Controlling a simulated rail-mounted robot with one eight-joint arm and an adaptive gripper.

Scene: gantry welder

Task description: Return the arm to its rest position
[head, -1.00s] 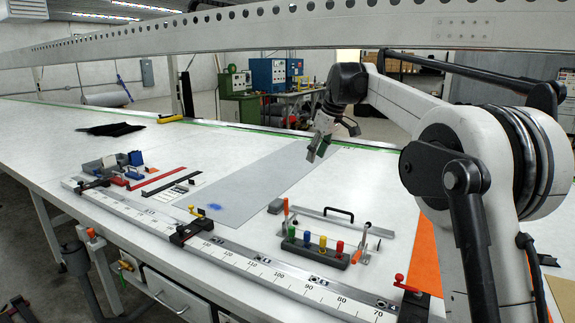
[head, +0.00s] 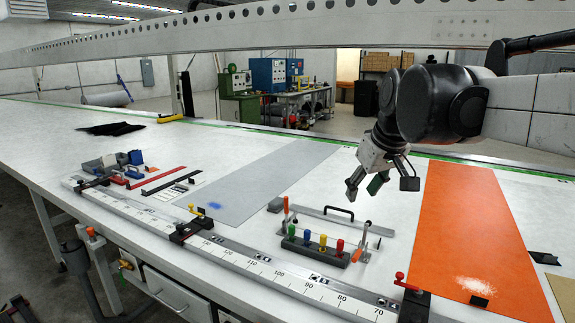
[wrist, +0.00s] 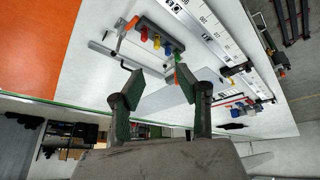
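My gripper (head: 370,185) hangs above the table near its back edge, between the grey sheet and the orange sheet. Its fingers are spread apart with nothing between them. In the wrist view my gripper (wrist: 160,98) also shows open, with two green-padded fingers and an empty gap. My arm reaches in from the right side of the head view, its white and black links at the upper right.
The white table (head: 120,165) carries a grey sheet (head: 265,180), an orange sheet (head: 462,230), a rack with coloured pegs (head: 312,248) and a ruler rail (head: 255,268). Blue blocks (head: 136,158) lie at the left. A perforated beam (head: 250,28) spans above.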

